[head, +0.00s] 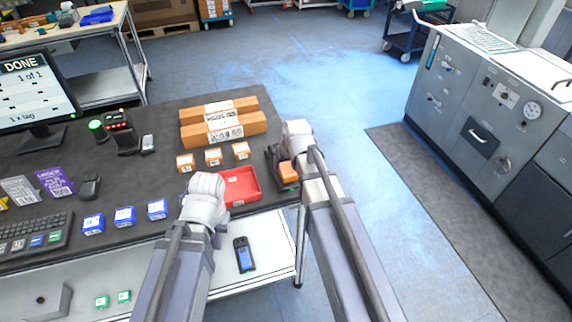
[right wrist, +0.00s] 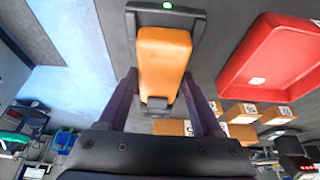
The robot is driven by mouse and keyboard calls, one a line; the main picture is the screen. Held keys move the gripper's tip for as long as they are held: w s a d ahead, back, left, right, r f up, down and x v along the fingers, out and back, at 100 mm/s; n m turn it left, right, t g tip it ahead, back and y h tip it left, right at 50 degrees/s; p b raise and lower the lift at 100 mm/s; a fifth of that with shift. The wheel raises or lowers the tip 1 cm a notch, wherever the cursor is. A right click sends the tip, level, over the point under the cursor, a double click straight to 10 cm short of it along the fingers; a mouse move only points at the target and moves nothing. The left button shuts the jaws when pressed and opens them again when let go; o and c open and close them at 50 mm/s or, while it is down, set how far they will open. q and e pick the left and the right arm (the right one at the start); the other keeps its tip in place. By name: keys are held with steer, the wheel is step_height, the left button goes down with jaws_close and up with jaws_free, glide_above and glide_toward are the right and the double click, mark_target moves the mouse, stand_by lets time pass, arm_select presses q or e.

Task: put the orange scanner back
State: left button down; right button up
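The orange scanner (head: 288,172) sits in its dark dock (head: 271,154) at the right edge of the table. In the right wrist view the scanner (right wrist: 163,55) lies in the dock (right wrist: 133,20), and a green light shows at the dock's far end. My right gripper (right wrist: 160,74) has its fingers apart, one on each side of the scanner. It looks open, with gaps beside the scanner's narrower end. In the head view my right wrist hides its fingers. My left gripper (head: 204,190) is over the table's front edge, left of the red tray. Its fingers are hidden.
The red tray (head: 257,195) lies left of the dock. Orange boxes (head: 224,128) and several small boxes stand behind it. A monitor (head: 38,92) reads DONE, 1 of 1. A dark handheld device (head: 244,254) lies on the lower shelf.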

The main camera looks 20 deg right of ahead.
steer(key=o, duration=0.4)
steer(key=shift+r, duration=0.15)
steer(key=shift+r+p, duration=0.55)
steer(key=shift+p, duration=0.1)
steer(key=p+v, duration=1.1)
steer(key=v, duration=0.1)
steer(key=s+a+f+n+g+h, duration=0.1)
steer(key=s+a+n+g, duration=0.2)
steer(key=s+a, duration=1)
steer(key=s+g, duration=0.2)
steer(key=s, duration=0.1)
steer(key=shift+a+f+h, duration=0.3)
